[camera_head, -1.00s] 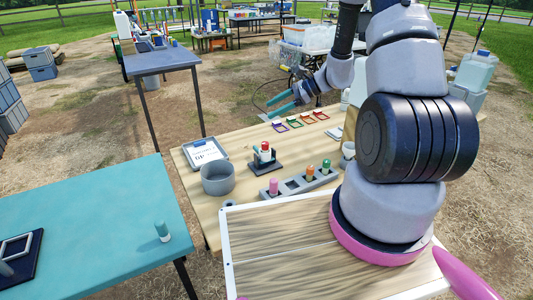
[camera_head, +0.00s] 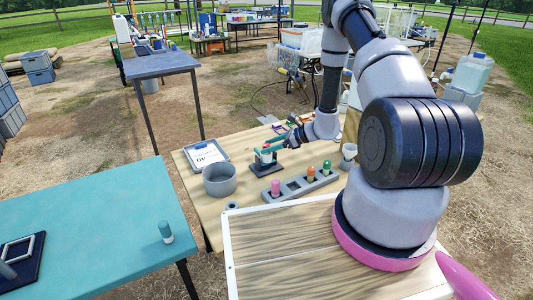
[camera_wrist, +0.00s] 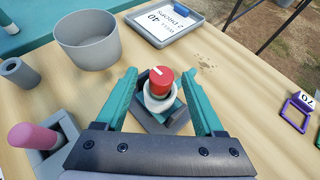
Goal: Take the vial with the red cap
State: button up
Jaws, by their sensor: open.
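The vial with the red cap (camera_wrist: 161,84) stands upright in a dark square holder (camera_wrist: 152,118) on the wooden table. In the head view, the red-capped vial (camera_head: 265,154) is partly covered by my gripper. My gripper (camera_wrist: 160,76) is open in the wrist view, with one teal finger on each side of the vial. I see gaps between the fingers and the cap. In the head view, my gripper (camera_head: 276,147) is low over the holder.
A grey rack (camera_head: 292,190) holds vials with pink, orange and green caps close in front. A grey cup (camera_wrist: 86,42) and a labelled tray (camera_wrist: 166,18) stand nearby. Small coloured frames (camera_wrist: 296,112) lie on the right. A teal-capped vial (camera_head: 165,232) stands on the teal table.

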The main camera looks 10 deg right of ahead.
jog(key=x, duration=0.4)
jog(key=shift+w+a+f, duration=0.2)
jog(key=shift+a+f, duration=0.05)
grip_shut()
jog(key=shift+r, duration=0.15)
